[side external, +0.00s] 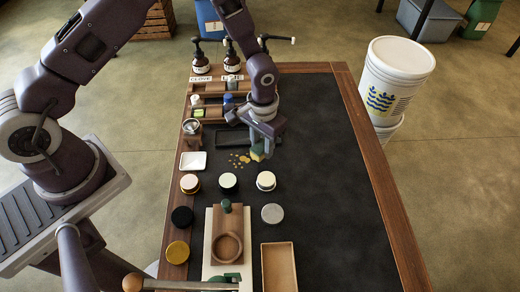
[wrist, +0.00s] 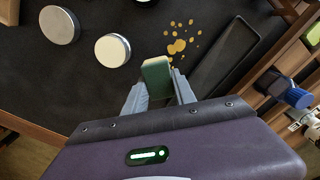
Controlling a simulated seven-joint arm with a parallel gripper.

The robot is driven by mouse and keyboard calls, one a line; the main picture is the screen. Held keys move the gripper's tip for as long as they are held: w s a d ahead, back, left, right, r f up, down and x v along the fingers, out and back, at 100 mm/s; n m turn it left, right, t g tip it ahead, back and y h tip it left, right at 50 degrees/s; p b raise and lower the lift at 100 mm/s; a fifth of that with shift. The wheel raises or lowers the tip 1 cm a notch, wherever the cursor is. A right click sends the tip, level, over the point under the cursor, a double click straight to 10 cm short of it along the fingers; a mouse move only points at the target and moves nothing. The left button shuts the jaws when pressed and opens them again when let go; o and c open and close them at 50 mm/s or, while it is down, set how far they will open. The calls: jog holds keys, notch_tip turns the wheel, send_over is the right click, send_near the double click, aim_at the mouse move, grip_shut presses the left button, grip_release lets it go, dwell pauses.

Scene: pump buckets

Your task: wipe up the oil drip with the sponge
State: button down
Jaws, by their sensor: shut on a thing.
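The oil drip is a cluster of amber spots (side external: 240,159) on the dark mat, and it also shows in the wrist view (wrist: 178,46) just beyond the fingertips. My gripper (side external: 260,146) is low over the mat at the right of the spots. In the wrist view its two fingers (wrist: 158,88) are shut on a sponge (wrist: 156,75) with a green face and a pale yellowish edge. The sponge shows only in part in the side view (side external: 256,155). I cannot tell whether it touches the mat.
Several round tins, one being a white-lidded tin (side external: 266,181), stand in front. Pump bottles (side external: 200,62) stand at the back. The mat's right side (side external: 330,180) is clear.

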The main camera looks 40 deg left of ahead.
jog(key=shift+r, duration=2.5)
